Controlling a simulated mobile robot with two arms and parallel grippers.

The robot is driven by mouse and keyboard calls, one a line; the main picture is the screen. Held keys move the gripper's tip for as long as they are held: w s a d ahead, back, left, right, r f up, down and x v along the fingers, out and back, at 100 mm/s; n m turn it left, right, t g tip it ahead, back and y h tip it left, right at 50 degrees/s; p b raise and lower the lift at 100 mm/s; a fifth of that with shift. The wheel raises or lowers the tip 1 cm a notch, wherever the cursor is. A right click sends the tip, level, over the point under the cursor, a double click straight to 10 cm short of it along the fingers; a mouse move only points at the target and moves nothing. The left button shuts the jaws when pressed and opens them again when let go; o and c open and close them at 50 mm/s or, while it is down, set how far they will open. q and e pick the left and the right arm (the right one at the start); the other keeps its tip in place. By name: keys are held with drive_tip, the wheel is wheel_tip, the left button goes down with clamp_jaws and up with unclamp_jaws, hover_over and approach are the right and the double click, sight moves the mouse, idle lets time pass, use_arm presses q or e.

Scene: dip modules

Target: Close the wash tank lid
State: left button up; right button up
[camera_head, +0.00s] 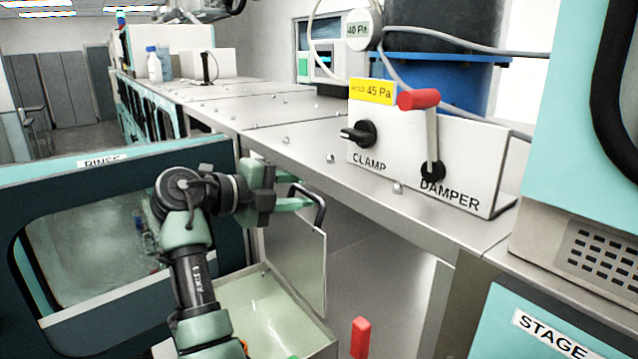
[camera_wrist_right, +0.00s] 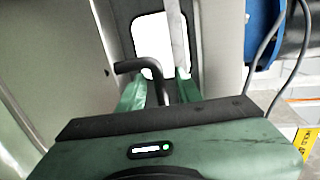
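The wash tank lid (camera_head: 298,262) is a pale metal panel that stands raised, nearly upright, at the edge of the open tank (camera_head: 262,310). Its dark bent handle (camera_head: 316,200) is at the top; it also shows in the right wrist view (camera_wrist_right: 152,70). My right gripper (camera_head: 292,188) is at the handle. In the right wrist view its two green fingers (camera_wrist_right: 158,90) are apart, and the handle lies between them in the picture. I cannot tell whether either finger touches it. My left gripper is not in view.
A panel box (camera_head: 470,165) with a clamp knob (camera_head: 360,133) and a red-handled damper lever (camera_head: 420,99) stands on the bench to the right. A windowed front marked RINSE (camera_head: 90,255) is at left. A red handle (camera_head: 361,338) stands low, right of the tank.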

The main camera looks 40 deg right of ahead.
drive_tip(key=shift+a, duration=0.15)
drive_tip(key=c, duration=0.7)
clamp_jaws()
drive_tip(key=shift+f, duration=0.1)
idle(0.6)
